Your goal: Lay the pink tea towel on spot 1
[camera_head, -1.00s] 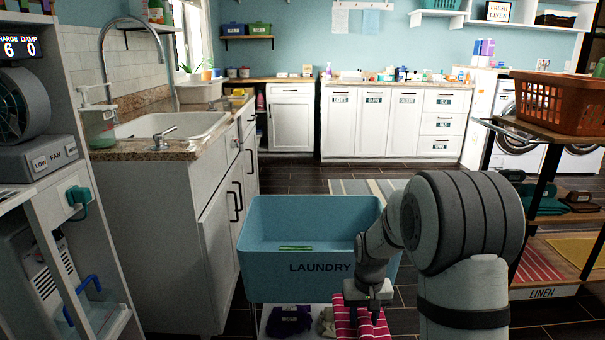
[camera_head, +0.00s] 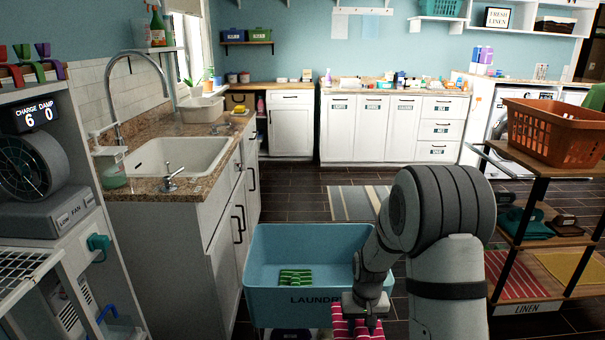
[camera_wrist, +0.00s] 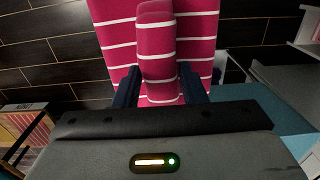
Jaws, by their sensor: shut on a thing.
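The pink tea towel (camera_head: 357,331), with white stripes, hangs from my gripper (camera_head: 360,308) in front of the blue laundry bin. In the wrist view the towel (camera_wrist: 115,28) is pinched as a raised fold between the two dark fingers of my gripper (camera_wrist: 160,88). Its lower end is cut off in the head view. On the linen rack, a red striped cloth (camera_head: 512,276) lies on the left and a yellow cloth (camera_head: 578,268) on the right of the lower shelf. I cannot make out a label for spot 1.
The blue laundry bin (camera_head: 330,309) holds a green striped cloth (camera_head: 295,277). The linen rack (camera_head: 532,308) stands at right, with an orange basket (camera_head: 556,130) on top and dark folded cloths on its middle shelf. A sink counter (camera_head: 150,190) stands left. Dark floor lies open behind the bin.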

